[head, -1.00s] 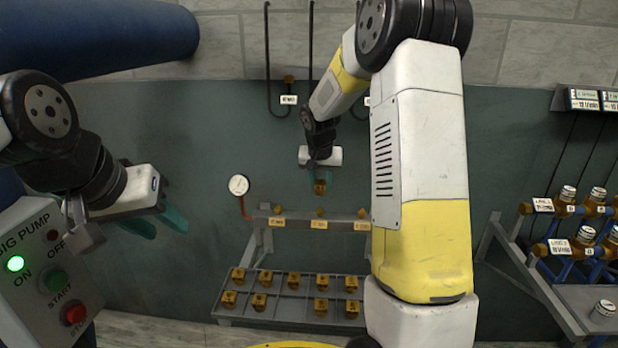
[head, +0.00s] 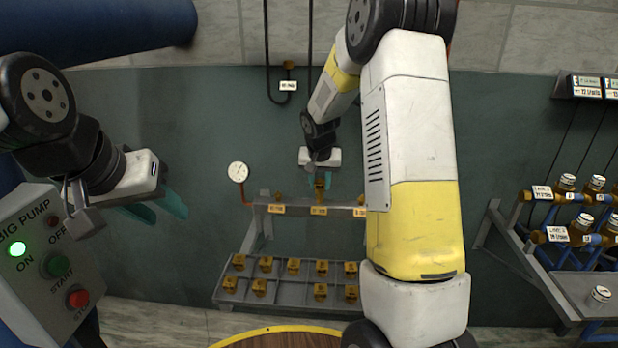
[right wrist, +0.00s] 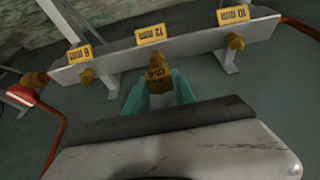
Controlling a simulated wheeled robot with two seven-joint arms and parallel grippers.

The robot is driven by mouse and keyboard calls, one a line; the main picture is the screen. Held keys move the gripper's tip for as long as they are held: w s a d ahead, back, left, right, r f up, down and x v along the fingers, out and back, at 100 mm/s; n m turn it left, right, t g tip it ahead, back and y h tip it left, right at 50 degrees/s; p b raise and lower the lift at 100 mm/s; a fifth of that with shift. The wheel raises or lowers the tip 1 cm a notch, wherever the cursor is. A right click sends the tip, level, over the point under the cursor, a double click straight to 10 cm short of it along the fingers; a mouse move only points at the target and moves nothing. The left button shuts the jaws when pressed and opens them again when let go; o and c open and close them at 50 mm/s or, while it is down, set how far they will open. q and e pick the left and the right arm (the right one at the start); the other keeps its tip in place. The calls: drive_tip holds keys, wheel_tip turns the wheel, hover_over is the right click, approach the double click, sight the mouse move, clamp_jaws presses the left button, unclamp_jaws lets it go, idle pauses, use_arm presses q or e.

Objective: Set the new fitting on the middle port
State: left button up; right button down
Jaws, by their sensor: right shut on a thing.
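My right gripper (head: 319,180) is shut on a brass fitting (right wrist: 157,74) with dark markings. In the head view the fitting is at the rear edge of the grey manifold bar (head: 337,212), in line with the middle label. The right wrist view shows the fitting between the teal fingers (right wrist: 160,92), in front of the bar under the yellow "12 mm" label (right wrist: 150,34). It hides the middle port, so I cannot tell whether they touch. The brass ports by the "6 mm" (right wrist: 87,76) and "10 mm" (right wrist: 237,42) labels show on either side. My left gripper (head: 157,209) is open and empty at the left.
A rack (head: 270,304) with several brass fittings lies in front of the bar. A round gauge (head: 238,172) stands left of the bar. A pump control box (head: 45,265) is at lower left, near my left arm. A stand with bottles (head: 575,225) is at right.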

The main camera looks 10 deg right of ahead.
drive_tip(key=shift+f, duration=0.65)
idle(0.5)
drive_tip(key=c, duration=1)
unclamp_jaws()
drive_tip(key=shift+o, duration=0.2)
drive_tip(key=v, duration=0.7)
drive_tip(key=shift+r, duration=0.3)
drive_tip(key=shift+s, duration=0.15)
wheel_tip(320, 180, up, 6)
drive_tip(key=shift+a, duration=0.1)
